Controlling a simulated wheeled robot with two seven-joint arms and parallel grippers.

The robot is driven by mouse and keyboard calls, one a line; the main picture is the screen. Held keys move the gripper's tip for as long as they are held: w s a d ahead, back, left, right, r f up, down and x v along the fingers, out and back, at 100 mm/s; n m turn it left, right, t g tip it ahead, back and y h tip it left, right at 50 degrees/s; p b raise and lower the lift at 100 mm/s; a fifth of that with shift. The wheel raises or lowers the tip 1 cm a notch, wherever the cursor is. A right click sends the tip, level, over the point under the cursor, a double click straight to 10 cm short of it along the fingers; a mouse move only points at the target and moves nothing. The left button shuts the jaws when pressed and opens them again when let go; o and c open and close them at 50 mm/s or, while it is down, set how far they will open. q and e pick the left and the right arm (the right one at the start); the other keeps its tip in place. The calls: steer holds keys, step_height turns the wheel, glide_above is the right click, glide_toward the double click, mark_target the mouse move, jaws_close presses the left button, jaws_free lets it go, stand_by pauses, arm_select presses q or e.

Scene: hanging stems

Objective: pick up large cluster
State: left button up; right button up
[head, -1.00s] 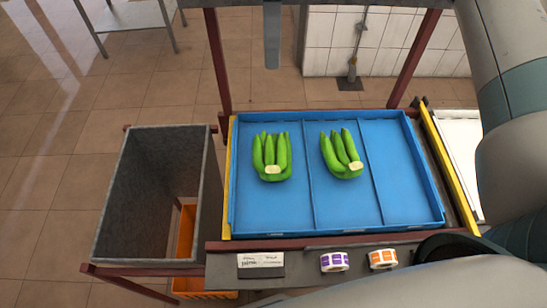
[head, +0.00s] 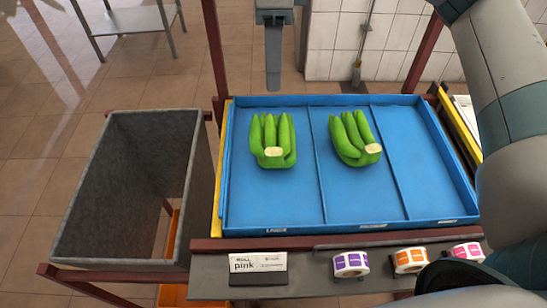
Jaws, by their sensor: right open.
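Two green banana clusters lie in a blue tray (head: 350,208), with their pale cut stem ends toward me. One cluster (head: 268,135) is in the left compartment; the other cluster (head: 348,138) is in the middle compartment and leans slightly. They look close in size, so I cannot tell for sure which is the large one. My right gripper (head: 273,82) hangs down from the top edge, seen nearly edge-on, above and beyond the left cluster in the picture. It is open, empty and apart from both clusters. My left gripper is out of view.
The tray's right compartment (head: 420,165) is empty. A deep grey bin (head: 85,190) stands left of the tray. Dark red frame posts rise behind the tray. Label rolls (head: 350,264) and a "pink" card (head: 258,266) sit on the front ledge.

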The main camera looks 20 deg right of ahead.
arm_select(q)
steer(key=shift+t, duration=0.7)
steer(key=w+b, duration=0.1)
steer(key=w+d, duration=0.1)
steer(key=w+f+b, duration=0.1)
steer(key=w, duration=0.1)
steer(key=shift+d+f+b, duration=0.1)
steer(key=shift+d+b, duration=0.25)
arm_select(e)
step_height(320, 180, down, 4)
steer(key=shift+f, duration=0.15)
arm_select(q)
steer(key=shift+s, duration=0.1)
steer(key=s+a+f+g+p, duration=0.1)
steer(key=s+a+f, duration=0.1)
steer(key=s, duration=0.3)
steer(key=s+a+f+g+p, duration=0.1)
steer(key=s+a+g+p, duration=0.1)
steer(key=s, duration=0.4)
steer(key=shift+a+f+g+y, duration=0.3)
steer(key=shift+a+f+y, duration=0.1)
arm_select(e)
glide_above(274, 151)
steer(key=f, duration=1.2)
steer(key=shift+w+f, duration=0.1)
steer(key=shift+w, duration=0.1)
arm_select(q)
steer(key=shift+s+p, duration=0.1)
steer(key=shift+p, duration=0.25)
